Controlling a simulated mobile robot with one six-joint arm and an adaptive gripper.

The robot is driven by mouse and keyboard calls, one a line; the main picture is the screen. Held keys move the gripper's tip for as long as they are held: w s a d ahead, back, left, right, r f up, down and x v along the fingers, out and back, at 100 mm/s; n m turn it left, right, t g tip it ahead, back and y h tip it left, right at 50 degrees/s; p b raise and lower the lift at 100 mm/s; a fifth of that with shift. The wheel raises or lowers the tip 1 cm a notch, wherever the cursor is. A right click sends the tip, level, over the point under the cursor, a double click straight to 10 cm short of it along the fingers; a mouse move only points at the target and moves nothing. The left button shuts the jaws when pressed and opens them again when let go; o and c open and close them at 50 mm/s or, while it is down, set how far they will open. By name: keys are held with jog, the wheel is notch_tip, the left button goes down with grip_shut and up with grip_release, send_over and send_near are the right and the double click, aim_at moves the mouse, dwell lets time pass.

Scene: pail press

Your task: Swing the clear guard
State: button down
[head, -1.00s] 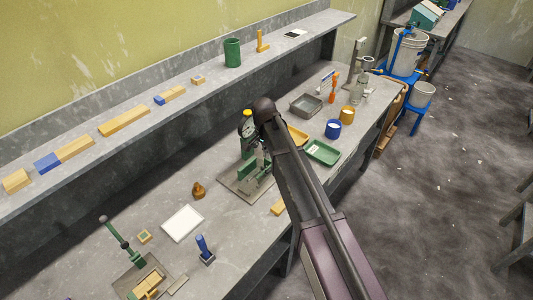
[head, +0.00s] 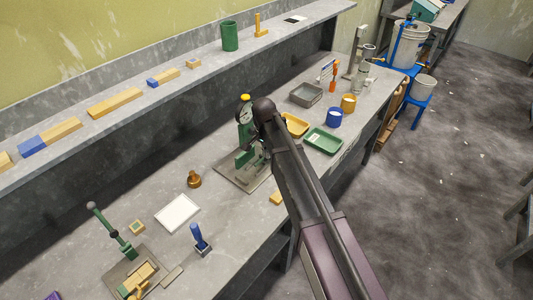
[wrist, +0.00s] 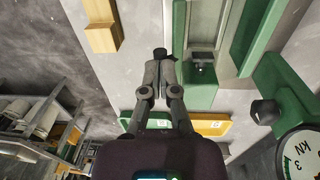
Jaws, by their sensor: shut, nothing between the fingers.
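The green press (head: 245,135) stands on a grey plate (head: 228,172) on the bench, partly hidden by my arm in the head view. In the wrist view its green parts (wrist: 262,35) and a round gauge marked kN (wrist: 303,155) show at the right. My gripper (wrist: 160,80) is shut and empty. Its fingertips are at a small black knob (wrist: 160,53); I cannot tell whether they touch it. The clear guard is hard to make out; a pale, see-through strip behind the knob may be part of it. In the head view my arm hides the fingers.
A green tray (head: 323,142), a yellow tray (head: 295,124) and blue (head: 334,117) and orange (head: 348,103) cups stand right of the press. A wood block (head: 276,198) lies near the bench's front edge. A white sheet (head: 177,213) and brown knobbed piece (head: 194,180) lie left.

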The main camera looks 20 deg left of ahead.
jog(key=shift+f, duration=0.2)
dwell(0.3)
jog(key=shift+s+d+f+y+b, duration=0.1)
jog(key=shift+d+f+y+b, duration=0.25)
jog(key=shift+f+b, duration=0.6)
jog(key=shift+s+d+f+y+b, duration=0.1)
jog(key=shift+d+f+y+b, duration=0.2)
jog(key=shift+f+b, duration=0.55)
jog(key=shift+d+r, duration=0.1)
jog(key=shift+r, duration=0.1)
notch_tip(320, 180, up, 14)
jog(key=d+p, duration=0.2)
jog(key=p, duration=1.1)
jog(key=shift+s+d+f+p, duration=0.2)
jog(key=shift+s+d+p, duration=0.1)
jog(key=shift+s+p, duration=0.1)
